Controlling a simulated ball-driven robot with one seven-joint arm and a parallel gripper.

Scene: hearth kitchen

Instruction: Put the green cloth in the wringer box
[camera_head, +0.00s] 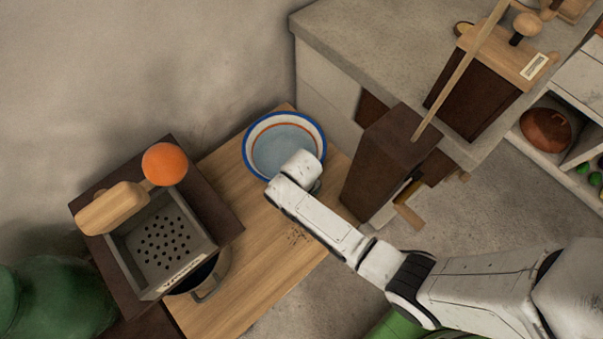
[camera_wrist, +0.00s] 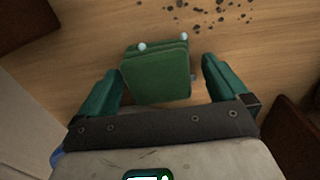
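The green cloth (camera_wrist: 157,75) is a small folded pad with two pale dots on its far edge, seen over the wooden tabletop in the wrist view. My gripper (camera_wrist: 162,78) has its two green fingers apart, one on each side of the cloth. A gap shows on the right; the left finger is close to or overlapping the cloth's edge, and contact is unclear. In the head view my arm hides the cloth and the fingers. The wringer box (camera_head: 178,270), with a perforated plate inside and a wooden handle (camera_head: 112,207), stands at the left.
A blue-rimmed bowl (camera_head: 252,172) stands at the back of the wooden table (camera_head: 262,262). An orange ball (camera_head: 165,164) sits above the wringer box's back edge. A tall dark box (camera_head: 375,170) stands right of the table. Dark specks (camera_head: 297,237) mark the wood, with bare wood around them.

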